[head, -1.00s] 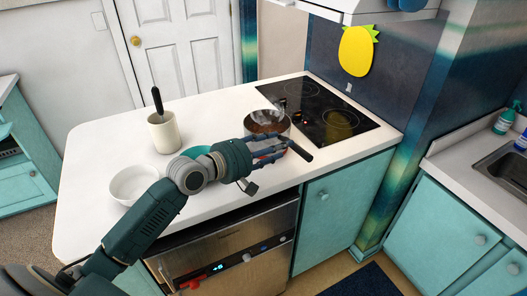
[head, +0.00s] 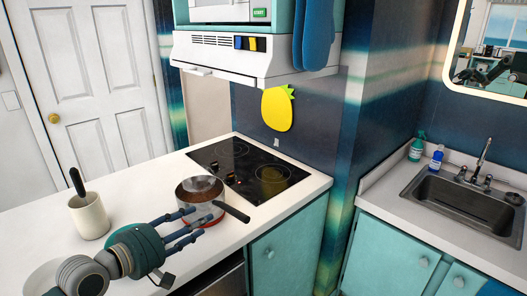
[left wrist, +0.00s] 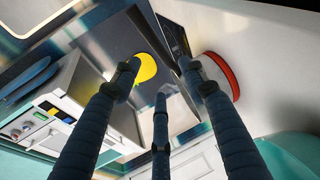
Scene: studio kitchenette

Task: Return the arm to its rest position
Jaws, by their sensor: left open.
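My left gripper (head: 191,226) is in the lower left of the head view, over the white counter and just in front of the pot. Its dark fingers are spread and empty, and they also show in the left wrist view (left wrist: 160,76). The steel pot (head: 200,188) with a red base stands at the cooktop's left edge, its black handle pointing towards lower right. The pot's red-edged base appears at the right in the wrist view (left wrist: 220,76). I cannot tell whether a finger touches the pot. My right gripper is not in view.
A cream crock (head: 89,217) with a black-handled utensil stands on the counter (head: 135,205) at left. The black cooktop (head: 240,167) lies behind the pot. A sink (head: 460,205) is at right. Floor space separates the two counters.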

